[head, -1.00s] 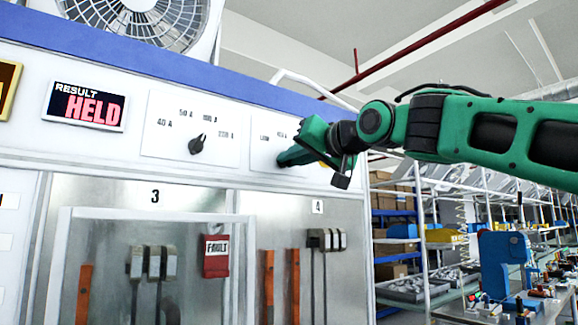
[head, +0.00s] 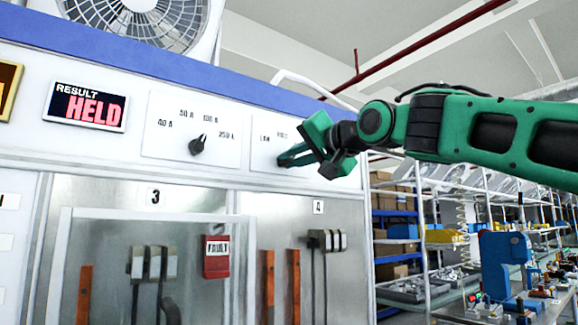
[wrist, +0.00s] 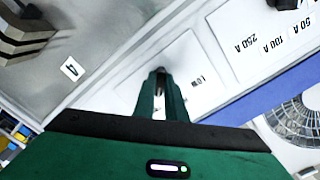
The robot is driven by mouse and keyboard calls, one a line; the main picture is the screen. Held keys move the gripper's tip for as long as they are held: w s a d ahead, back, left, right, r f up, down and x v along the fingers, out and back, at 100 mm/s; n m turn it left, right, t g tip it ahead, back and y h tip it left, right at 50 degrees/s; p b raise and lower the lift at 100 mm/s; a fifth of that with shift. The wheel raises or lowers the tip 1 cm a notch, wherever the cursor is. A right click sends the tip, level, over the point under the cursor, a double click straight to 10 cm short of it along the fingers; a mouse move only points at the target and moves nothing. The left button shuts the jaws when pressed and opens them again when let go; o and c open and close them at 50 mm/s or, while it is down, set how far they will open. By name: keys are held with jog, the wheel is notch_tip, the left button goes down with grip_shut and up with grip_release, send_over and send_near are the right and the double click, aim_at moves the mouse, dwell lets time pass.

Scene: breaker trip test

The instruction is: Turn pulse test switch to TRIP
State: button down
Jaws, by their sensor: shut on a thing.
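The pulse test switch is on the white plate (head: 263,150) at the right end of the panel, above bay 4. Its knob is mostly hidden by my fingers, so I cannot tell which way it points. My gripper (head: 284,158) reaches in from the right and is shut on the knob. In the wrist view, the fingers of my gripper (wrist: 160,92) close around a small dark piece in front of the plate (wrist: 197,60). The plate's small labels are hard to read, and TRIP cannot be made out.
A display (head: 85,107) reads RESULT HELD. A black selector knob (head: 198,145) with ampere marks sits left of my gripper. Below are metal bays with breaker levers and a red FAULT tag (head: 216,256). Shelves (head: 420,230) stand to the right.

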jog(key=shift+f, duration=0.2)
jog(key=c, duration=1.8)
grip_release()
jog(key=shift+d, duration=0.1)
jog(key=shift+r, duration=0.1)
jog(key=v, duration=1)
jog(key=shift+s+d, duration=0.25)
jog(key=shift+d, duration=0.05)
